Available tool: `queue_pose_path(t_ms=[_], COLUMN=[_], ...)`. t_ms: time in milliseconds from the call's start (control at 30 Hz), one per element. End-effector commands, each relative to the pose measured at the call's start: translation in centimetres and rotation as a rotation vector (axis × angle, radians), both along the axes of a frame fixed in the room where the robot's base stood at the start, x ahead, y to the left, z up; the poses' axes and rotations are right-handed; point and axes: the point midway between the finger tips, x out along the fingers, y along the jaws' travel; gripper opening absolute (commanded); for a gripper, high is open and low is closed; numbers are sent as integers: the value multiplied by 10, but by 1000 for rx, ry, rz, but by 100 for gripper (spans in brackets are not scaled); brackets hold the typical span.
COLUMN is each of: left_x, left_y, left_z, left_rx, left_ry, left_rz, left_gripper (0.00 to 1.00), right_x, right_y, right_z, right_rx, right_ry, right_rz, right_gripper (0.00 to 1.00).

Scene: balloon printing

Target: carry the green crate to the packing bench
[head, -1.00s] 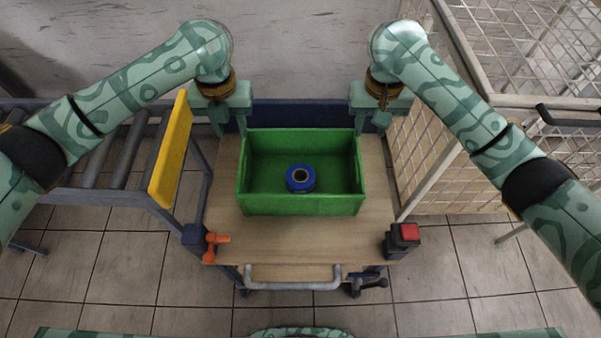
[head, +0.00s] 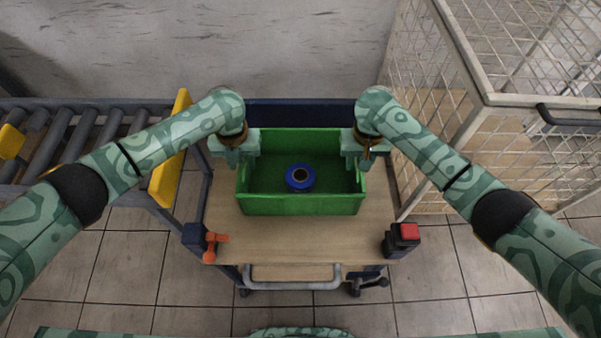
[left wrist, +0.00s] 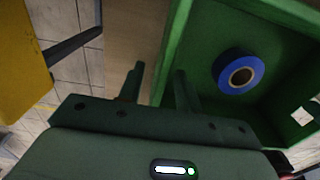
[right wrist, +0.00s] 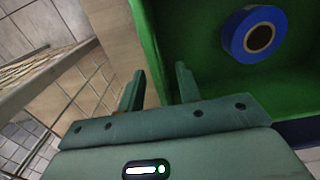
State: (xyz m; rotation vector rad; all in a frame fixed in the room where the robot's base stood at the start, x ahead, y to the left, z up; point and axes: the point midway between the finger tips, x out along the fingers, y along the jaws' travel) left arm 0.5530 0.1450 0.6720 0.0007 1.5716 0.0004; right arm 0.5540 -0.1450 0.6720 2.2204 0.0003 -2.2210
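The green crate (head: 300,205) stands on a wooden-topped trolley (head: 300,235) in the head view. A blue ring-shaped roll (head: 300,178) lies inside it, and also shows in the left wrist view (left wrist: 222,72) and right wrist view (right wrist: 233,45). My left gripper (head: 240,160) is at the crate's left wall, its fingers (left wrist: 158,70) apart on either side of that wall. My right gripper (head: 357,158) is at the right wall, its fingers (right wrist: 160,68) also apart around it. Gaps seem to show beside both walls. I cannot identify the packing bench.
A roller conveyor (head: 75,135) with a yellow end plate (head: 168,165) is at the left. A wire mesh cage (head: 455,130) stands close at the right. The trolley has an orange lever (head: 215,243), a red-topped box (head: 405,236) and a grey handle (head: 292,284).

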Motion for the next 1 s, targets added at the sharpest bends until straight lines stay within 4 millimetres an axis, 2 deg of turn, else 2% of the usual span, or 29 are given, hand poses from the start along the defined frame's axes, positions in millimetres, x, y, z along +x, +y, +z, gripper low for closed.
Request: queue_pose_path(t_ms=[167, 200, 300, 733, 867, 1000], left_x=[0, 0, 0, 1, 2, 4], left_y=[0, 0, 0, 0, 0, 0], left_z=[0, 0, 0, 7, 24, 50], left_rx=[0, 0, 0, 0, 0, 0], left_ry=[0, 0, 0, -5, -17, -35], left_rz=[0, 0, 1, 1, 1, 1], left_gripper=[35, 23, 0, 0, 0, 0], right_x=[0, 0, 0, 1, 2, 4], right_y=[0, 0, 0, 0, 0, 0], right_z=[0, 0, 0, 7, 24, 50], right_rx=[0, 0, 0, 1, 1, 0], right_ry=[0, 0, 0, -5, -17, -35], right_rz=[0, 0, -1, -1, -1, -1], right_gripper=[35, 23, 0, 0, 0, 0])
